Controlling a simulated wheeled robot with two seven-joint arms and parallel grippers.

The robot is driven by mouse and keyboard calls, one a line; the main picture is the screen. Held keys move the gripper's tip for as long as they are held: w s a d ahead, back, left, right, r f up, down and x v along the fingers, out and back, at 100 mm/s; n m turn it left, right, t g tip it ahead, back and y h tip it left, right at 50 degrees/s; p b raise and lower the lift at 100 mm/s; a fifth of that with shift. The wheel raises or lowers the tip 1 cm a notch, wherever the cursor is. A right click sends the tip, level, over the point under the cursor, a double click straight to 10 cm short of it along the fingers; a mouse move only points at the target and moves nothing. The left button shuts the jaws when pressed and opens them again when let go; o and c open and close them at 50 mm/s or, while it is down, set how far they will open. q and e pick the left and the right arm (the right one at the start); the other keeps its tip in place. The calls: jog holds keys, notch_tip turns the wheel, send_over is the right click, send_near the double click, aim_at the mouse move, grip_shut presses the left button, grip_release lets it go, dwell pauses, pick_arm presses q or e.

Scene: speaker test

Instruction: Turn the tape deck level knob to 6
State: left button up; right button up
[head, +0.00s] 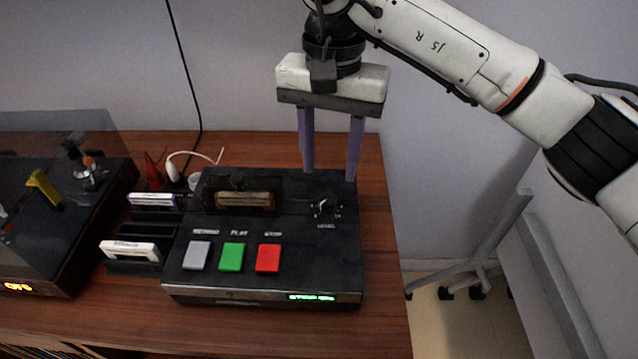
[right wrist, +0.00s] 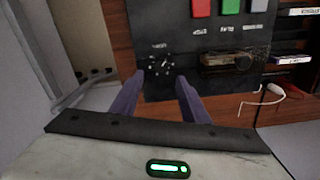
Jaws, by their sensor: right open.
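The black tape deck (head: 290,225) sits on the wooden cabinet, with grey, green and red buttons along its front. Its level knob (head: 323,207) is at the right of the top panel, above the word LEVEL. The knob also shows in the right wrist view (right wrist: 160,66); its pointer setting is too small to read. My right gripper (head: 328,176) is open and empty, pointing down, with its purple fingers over the deck's back right part. In the right wrist view the fingertips (right wrist: 160,75) are on either side of the knob in the picture, apparently short of it. My left gripper is out of view.
A turntable (head: 55,200) with a clear lid stands at the left. Cassettes (head: 130,249) sit in a rack beside the deck. A white cable (head: 205,155) lies behind. The wooden top (head: 385,290) is bare right of the deck and ends there.

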aim_at(328, 198)
notch_tip(328, 198, down, 6)
jog(key=shift+a+r, duration=0.1)
jog(key=shift+f, duration=0.65)
grip_shut()
